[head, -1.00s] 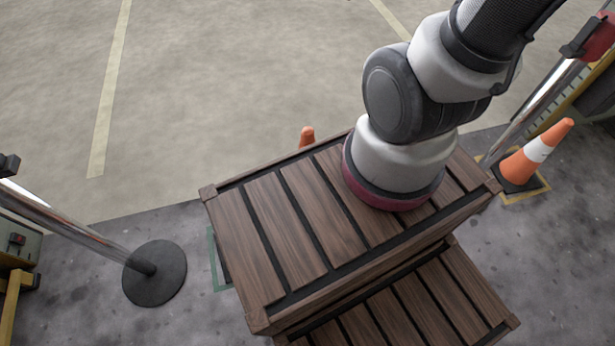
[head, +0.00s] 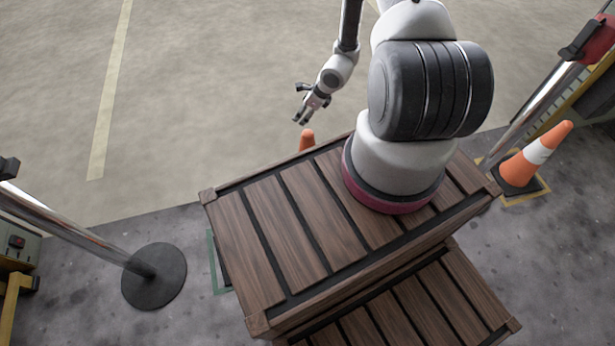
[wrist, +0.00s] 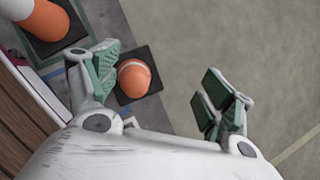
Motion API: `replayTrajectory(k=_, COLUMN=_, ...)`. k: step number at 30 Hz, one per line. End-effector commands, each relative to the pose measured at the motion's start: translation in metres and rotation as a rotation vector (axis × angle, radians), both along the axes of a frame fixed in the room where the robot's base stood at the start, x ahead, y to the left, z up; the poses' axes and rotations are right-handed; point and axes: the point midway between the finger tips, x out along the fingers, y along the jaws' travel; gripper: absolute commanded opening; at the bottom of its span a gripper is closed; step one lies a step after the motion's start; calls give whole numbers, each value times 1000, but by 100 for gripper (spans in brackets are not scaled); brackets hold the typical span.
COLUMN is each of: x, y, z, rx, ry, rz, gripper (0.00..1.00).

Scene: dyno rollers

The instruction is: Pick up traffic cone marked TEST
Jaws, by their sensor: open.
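An orange traffic cone (head: 307,139) shows only its top above the far edge of my wooden-slatted body in the head view. In the wrist view, this cone (wrist: 134,76) is seen from above, with a white band at its edge and a dark square base. I cannot read any marking on it. My gripper (head: 302,118) hangs just above and near the cone in the head view. In the wrist view, my gripper (wrist: 163,90) is open, its green-padded fingers spread, with the cone nearer the left finger. Nothing is held.
Another orange and white cone (head: 536,154) stands on the right, on a dark base. It may be the larger cone (wrist: 43,18) in the wrist view, but I cannot tell. A chrome post (head: 95,236) with a round black base (head: 154,277) stands left. Open concrete floor (head: 220,80) lies beyond.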

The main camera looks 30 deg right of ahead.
Motion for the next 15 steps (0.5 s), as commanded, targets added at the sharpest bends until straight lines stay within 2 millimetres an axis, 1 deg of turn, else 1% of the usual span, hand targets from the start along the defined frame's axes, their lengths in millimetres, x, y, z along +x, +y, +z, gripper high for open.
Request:
replayTrajectory(k=1, x=-12, y=-2, z=-24, rx=8, ry=40, rz=-55, gripper=82)
replayTrajectory(k=3, x=-23, y=-4, z=-46, rx=13, ry=75, rz=-114, gripper=82)
replayTrajectory(k=4, x=-27, y=-4, z=-54, rx=14, ry=89, rz=-131, gripper=82)
replayTrajectory(k=6, x=-33, y=-5, z=-66, rx=15, ry=108, rz=-161, gripper=82)
replayTrajectory(k=8, x=-33, y=-5, z=-74, rx=16, ry=115, rz=-173, gripper=82)
replayTrajectory(k=15, x=-26, y=1, z=-102, rx=16, ry=117, rz=-176, gripper=82)
